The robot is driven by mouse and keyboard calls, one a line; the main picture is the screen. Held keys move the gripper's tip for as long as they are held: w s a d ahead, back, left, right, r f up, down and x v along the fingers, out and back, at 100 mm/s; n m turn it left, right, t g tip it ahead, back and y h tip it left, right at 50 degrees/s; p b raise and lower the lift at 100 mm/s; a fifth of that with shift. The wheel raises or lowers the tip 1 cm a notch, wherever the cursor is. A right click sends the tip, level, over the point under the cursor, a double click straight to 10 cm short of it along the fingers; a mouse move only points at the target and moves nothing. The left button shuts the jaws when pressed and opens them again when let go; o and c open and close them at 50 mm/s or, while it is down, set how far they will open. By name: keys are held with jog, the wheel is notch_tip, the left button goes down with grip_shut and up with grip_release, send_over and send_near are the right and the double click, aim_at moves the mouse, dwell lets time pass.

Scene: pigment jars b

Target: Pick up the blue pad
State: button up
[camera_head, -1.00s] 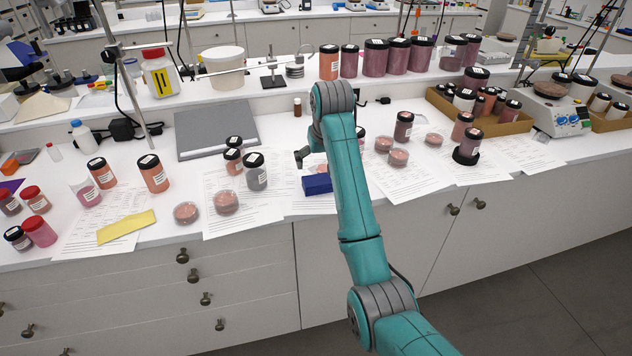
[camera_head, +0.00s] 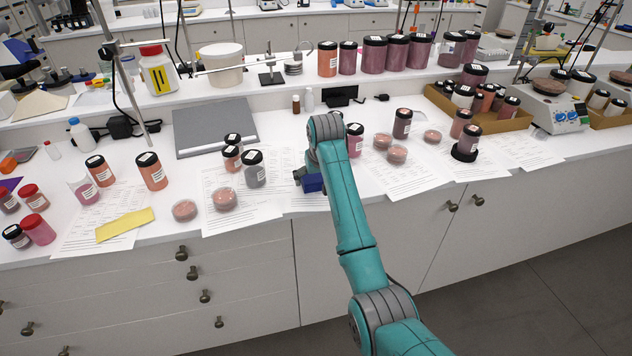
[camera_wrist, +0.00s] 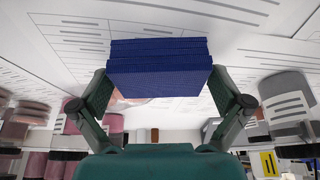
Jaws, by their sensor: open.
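The blue pad (camera_head: 313,183) lies on a printed sheet near the middle of the bench's front part, partly hidden by my arm in the head view. In the wrist view the blue pad (camera_wrist: 160,68) is a dark blue ribbed block just ahead of my gripper. My gripper (camera_wrist: 163,85) is open, with one finger on each side of the pad. The pad looks to sit at or between the fingertips; I cannot tell whether they touch it. In the head view my gripper is mostly hidden behind my arm.
A grey jar (camera_head: 254,172) and orange jars stand left of the pad. A pink jar (camera_head: 354,142) stands close to the right of my arm. Petri dishes (camera_head: 396,154) lie further right. A grey board (camera_head: 215,127) lies behind. A yellow sheet (camera_head: 125,224) lies front left.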

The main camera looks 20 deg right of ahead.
aim_at(316, 176)
jog(key=c, duration=0.7)
notch_tip(316, 176, up, 10)
jog(key=shift+r, duration=0.1)
dwell(0.3)
